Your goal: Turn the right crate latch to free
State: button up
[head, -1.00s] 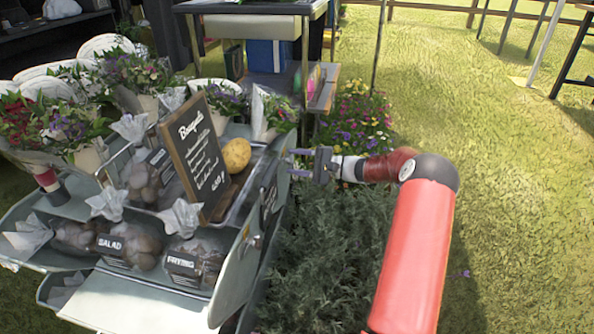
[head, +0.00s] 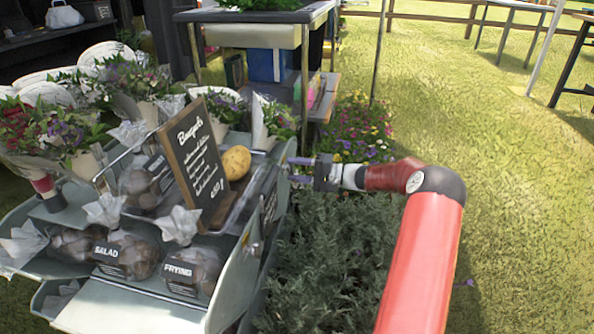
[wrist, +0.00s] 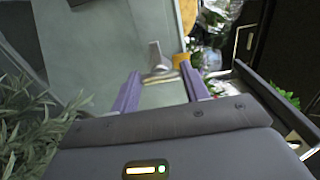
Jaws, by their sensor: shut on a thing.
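The crate latch (wrist: 156,64) is a small pale metal handle with a bar across its end. In the wrist view it stands out from the grey-green side panel (wrist: 125,35) of the crate. My gripper (wrist: 160,88) has its two purple fingers on either side of the latch's bar and is shut on it. In the head view my gripper (head: 290,170) reaches from the right to the outer right side of the grey stand (head: 236,285), near its far end. The latch is too small to make out there.
Bagged goods (head: 125,255) and bouquets (head: 60,135) lie further left. Green bushes (head: 330,250) fill the ground below my arm. Open grass lies to the right.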

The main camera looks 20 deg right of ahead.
jog(key=o, duration=1)
jog(key=p+v, duration=0.1)
jog(key=v, duration=0.6)
jog(key=shift+s+d, duration=0.25)
jog(key=shift+d, duration=0.05)
